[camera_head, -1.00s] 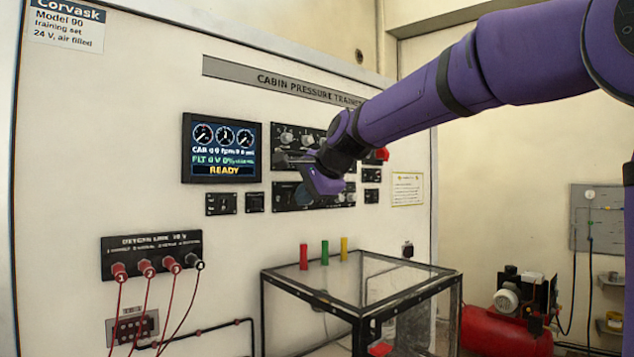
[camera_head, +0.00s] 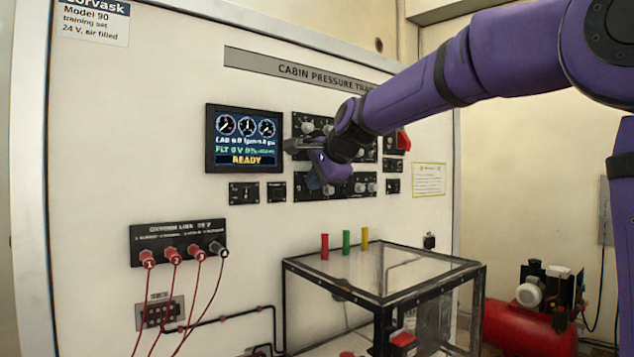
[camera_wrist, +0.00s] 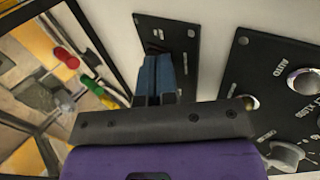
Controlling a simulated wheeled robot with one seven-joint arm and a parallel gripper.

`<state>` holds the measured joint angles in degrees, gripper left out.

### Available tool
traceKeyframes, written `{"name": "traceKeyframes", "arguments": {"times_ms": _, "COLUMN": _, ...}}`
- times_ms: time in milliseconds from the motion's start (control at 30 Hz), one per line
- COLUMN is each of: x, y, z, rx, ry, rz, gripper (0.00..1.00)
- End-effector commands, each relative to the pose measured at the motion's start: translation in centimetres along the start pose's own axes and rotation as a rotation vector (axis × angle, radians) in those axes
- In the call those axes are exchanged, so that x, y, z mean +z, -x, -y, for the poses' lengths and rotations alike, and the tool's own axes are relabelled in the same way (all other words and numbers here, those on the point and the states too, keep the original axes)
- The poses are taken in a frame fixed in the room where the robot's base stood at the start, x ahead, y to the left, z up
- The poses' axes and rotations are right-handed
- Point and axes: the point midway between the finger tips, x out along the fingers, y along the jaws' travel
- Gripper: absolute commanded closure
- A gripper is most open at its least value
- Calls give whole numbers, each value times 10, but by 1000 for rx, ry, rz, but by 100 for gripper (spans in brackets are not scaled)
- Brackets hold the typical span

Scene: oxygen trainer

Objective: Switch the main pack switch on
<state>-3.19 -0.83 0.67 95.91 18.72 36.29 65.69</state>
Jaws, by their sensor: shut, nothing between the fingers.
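The display (camera_head: 244,139) reads READY.
A wider small panel (camera_head: 243,192) sits left of the square one. A glass-topped case (camera_head: 385,272) stands below, near red (camera_head: 324,246), green (camera_head: 346,242) and yellow (camera_head: 365,239) cylinders. The oxygen panel (camera_head: 178,243) with red hoses is at lower left.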

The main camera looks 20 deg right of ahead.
Motion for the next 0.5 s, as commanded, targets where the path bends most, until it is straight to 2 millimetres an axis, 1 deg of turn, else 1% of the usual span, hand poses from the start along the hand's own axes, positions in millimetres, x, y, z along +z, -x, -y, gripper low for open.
{"name": "traceKeyframes", "arguments": {"times_ms": 167, "x": 0, "y": 0, "z": 1, "rx": 1, "ry": 0, "rz": 0, "gripper": 100}}
{"name": "traceKeyframes", "arguments": {"times_ms": 500, "x": 0, "y": 8, "z": 11, "rx": 0, "ry": 0, "rz": 0, "gripper": 100}}
